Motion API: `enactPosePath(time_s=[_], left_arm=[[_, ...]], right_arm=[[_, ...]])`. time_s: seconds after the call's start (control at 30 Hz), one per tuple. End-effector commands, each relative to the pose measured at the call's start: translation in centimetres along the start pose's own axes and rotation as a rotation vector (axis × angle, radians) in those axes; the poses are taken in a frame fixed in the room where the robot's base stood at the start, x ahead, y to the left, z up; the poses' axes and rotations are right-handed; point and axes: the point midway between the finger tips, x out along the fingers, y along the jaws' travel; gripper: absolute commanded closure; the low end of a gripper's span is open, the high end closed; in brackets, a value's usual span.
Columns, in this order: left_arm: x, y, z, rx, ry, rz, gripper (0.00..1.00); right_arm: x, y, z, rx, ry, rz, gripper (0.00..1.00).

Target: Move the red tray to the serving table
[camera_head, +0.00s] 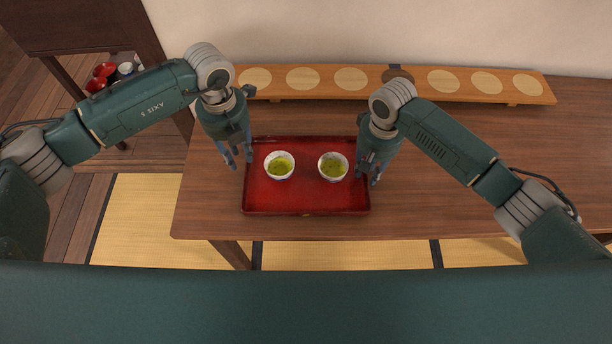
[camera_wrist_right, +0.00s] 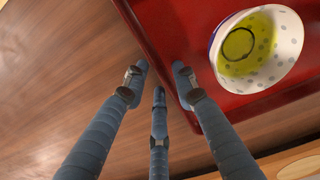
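The red tray (camera_head: 305,200) lies flat on a long brown wooden table (camera_head: 470,215), near its left end. Two patterned white cups of green tea stand on it, a left cup (camera_head: 279,165) and a right cup (camera_head: 333,167). My left gripper (camera_head: 236,158) points down at the tray's left rim, its fingers spread. My right gripper (camera_head: 370,171) is at the right rim. In the right wrist view its fingers (camera_wrist_right: 159,75) are apart, on either side of the tray's rim (camera_wrist_right: 150,42). I cannot tell whether they touch it. No table is marked as the serving table.
A narrow wooden board (camera_head: 400,82) with pale round spots runs along the wall behind the tray. Red bowls (camera_head: 104,70) and other small ware stand at the upper left, by dark furniture (camera_head: 75,25). The table right of my right arm is clear. Tatami (camera_head: 150,225) shows in front.

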Motion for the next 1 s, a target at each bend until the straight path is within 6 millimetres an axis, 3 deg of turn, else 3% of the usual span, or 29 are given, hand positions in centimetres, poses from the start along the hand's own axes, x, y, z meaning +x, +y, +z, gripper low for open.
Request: enactPosePath(time_s=[0.2, 0.47, 0.8, 1.0], left_arm=[[-3.7, 0.1, 0.0, 0.0, -0.001, 0.001, 0.73], [-5.0, 0.1, -0.1, -0.001, 0.001, 0.002, 0.73], [-4.9, 0.1, 0.0, -0.001, 0.001, 0.001, 0.73], [-4.9, 0.1, 0.0, -0.001, 0.001, 0.001, 0.73]], right_arm=[[0.0, 0.0, 0.0, 0.0, 0.0, 0.0, 0.73], [-1.1, 0.0, -0.1, 0.0, 0.001, -0.001, 0.73], [-8.0, -0.1, -0.1, 0.0, 0.004, -0.002, 0.73], [-11.0, 0.0, -0.1, -0.001, 0.001, -0.001, 0.73]])
